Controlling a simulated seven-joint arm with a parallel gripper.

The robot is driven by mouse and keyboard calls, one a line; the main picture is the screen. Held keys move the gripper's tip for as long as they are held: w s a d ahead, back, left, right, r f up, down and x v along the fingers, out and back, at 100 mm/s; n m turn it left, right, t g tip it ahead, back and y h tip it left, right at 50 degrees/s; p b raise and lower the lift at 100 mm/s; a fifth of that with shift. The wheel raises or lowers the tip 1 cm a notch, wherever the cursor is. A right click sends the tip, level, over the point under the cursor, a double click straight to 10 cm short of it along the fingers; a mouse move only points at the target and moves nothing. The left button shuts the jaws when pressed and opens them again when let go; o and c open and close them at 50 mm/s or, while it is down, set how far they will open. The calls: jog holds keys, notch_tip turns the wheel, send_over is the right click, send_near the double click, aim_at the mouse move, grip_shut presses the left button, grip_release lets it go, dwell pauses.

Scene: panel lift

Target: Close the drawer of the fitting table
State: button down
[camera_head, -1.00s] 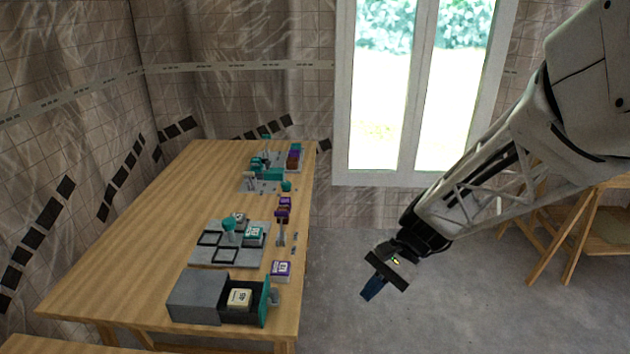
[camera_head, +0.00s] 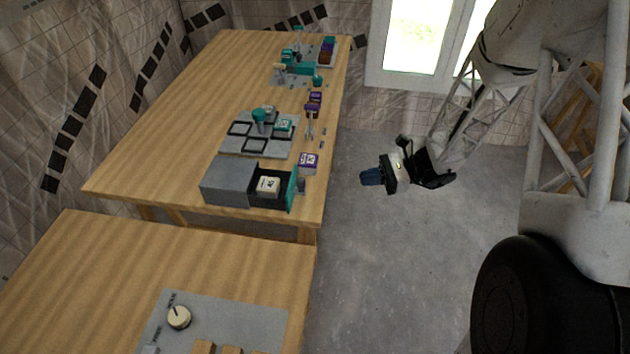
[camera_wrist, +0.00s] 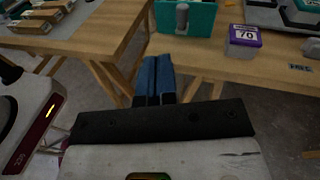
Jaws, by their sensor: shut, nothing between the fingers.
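The drawer (camera_head: 269,192) stands open to the right out of its grey housing (camera_head: 229,180) on the near end of the fitting table (camera_head: 140,155). A cream block with dark marks (camera_head: 268,184) sits in it. Its teal front (camera_head: 292,188) carries a grey handle (camera_head: 301,186); in the wrist view the teal front (camera_wrist: 203,20) and the handle (camera_wrist: 182,18) show at the top, beyond my fingers. My gripper (camera_head: 363,178) is shut and empty, out over the floor to the right of the handle and apart from it. Its blue fingers (camera_wrist: 153,66) point toward the table.
A purple and white box (camera_head: 308,163) stands just behind the drawer front; it also shows in the wrist view (camera_wrist: 243,40). A grey tray with square frames (camera_head: 262,148) lies farther back. A second wooden table (camera_head: 180,265) stands nearer. The floor between gripper and table is clear.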

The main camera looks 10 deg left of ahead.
jog(key=shift+w+a+f+m+t+y, duration=0.1)
jog(key=shift+w+f+m+t+y, duration=0.25)
jog(key=shift+w+f+m, duration=0.4)
jog(key=shift+w+f+m+t+y, duration=0.3)
jog(key=shift+w+f, duration=0.2)
jog(key=shift+f, duration=0.5)
jog(key=shift+a, duration=0.15)
send_near(275, 182)
jog(key=shift+s+d+r, duration=0.35)
jog(key=shift+s+r, duration=0.15)
jog(key=shift+s, duration=0.05)
jog(key=shift+s+d+r, duration=0.35)
jog(key=shift+s+r, duration=0.15)
jog(key=shift+s, duration=0.05)
jog(key=shift+a, duration=0.15)
jog(key=a, duration=1)
jog(key=shift+a, duration=0.45)
jog(key=shift+a+r, duration=0.1)
jog(key=shift+w, duration=0.1)
